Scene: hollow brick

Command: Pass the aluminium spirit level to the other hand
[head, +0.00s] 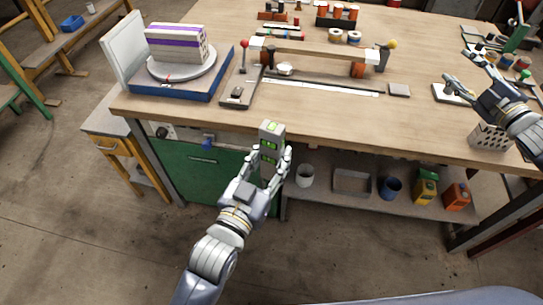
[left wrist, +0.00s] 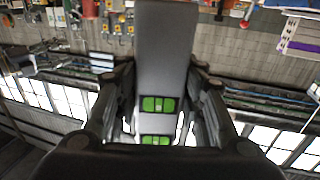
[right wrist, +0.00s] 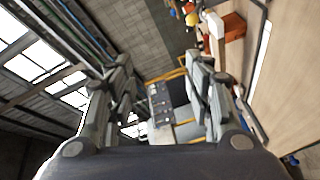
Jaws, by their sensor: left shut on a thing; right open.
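The aluminium spirit level (head: 272,132) is a grey bar with green vial windows. My left gripper (head: 270,165) is shut on it and holds it upright in front of the workbench's front edge. In the left wrist view the level (left wrist: 167,60) runs up between the fingers, with two green vials showing. My right gripper (head: 468,72) is open and empty at the right of the bench, well apart from the level. In the right wrist view nothing is between its fingers (right wrist: 165,80).
The wooden workbench (head: 310,125) bears a blue-based stand (head: 180,85) with a striped block at left and a long fixture (head: 320,52) at the back. A perforated metal block (head: 490,137) stands at right. The shelf below holds a white cup (head: 305,175) and several containers.

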